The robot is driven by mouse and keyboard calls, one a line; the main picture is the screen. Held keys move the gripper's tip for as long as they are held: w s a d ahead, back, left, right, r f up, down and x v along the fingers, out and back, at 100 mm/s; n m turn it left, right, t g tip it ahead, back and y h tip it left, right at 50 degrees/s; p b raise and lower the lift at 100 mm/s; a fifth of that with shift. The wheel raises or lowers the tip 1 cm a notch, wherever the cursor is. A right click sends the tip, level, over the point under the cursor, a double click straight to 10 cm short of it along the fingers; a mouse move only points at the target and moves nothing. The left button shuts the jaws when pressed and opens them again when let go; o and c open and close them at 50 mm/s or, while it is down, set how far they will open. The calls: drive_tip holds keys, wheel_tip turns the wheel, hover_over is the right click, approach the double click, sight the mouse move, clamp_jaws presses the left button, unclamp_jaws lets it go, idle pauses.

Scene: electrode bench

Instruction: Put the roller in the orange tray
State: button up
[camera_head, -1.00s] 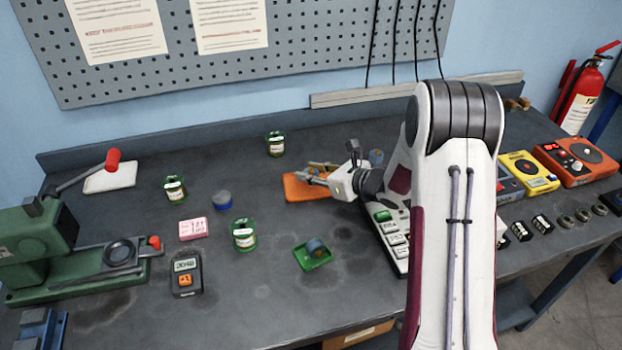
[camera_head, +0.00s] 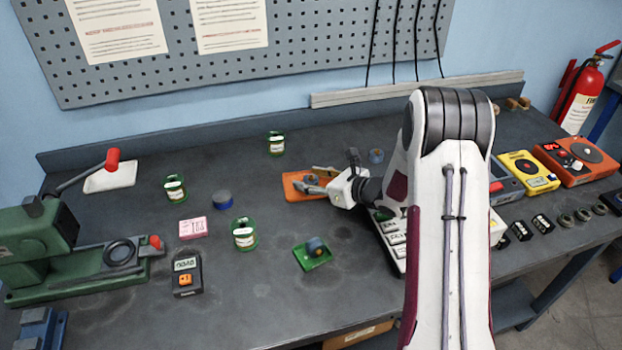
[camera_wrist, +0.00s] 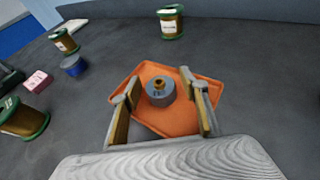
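The orange tray (camera_head: 291,190) lies on the bench and also fills the middle of the wrist view (camera_wrist: 178,127). A grey-blue roller (camera_wrist: 160,94) with a brass-coloured stub on top stands upright inside it. In the head view the roller (camera_head: 311,180) is partly hidden by my fingers. My gripper (camera_wrist: 162,98) is open, with one finger on each side of the roller and visible gaps between them. In the head view my gripper (camera_head: 313,179) reaches over the tray from the right.
A green tray (camera_head: 323,263) with a blue-grey roller-like piece is nearer the front. Several green-rimmed spools (camera_head: 244,235), a blue cylinder (camera_head: 222,200) and a pink box (camera_head: 193,229) stand to the left. Another blue-grey piece (camera_head: 376,156) is behind my wrist.

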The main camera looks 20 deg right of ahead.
drive_tip(key=shift+r, duration=0.15)
drive_tip(key=shift+s+d+r, duration=0.2)
drive_tip(key=shift+s+d, duration=0.1)
drive_tip(key=shift+s, duration=0.1)
drive_tip(key=v, duration=1.1)
idle(0.4)
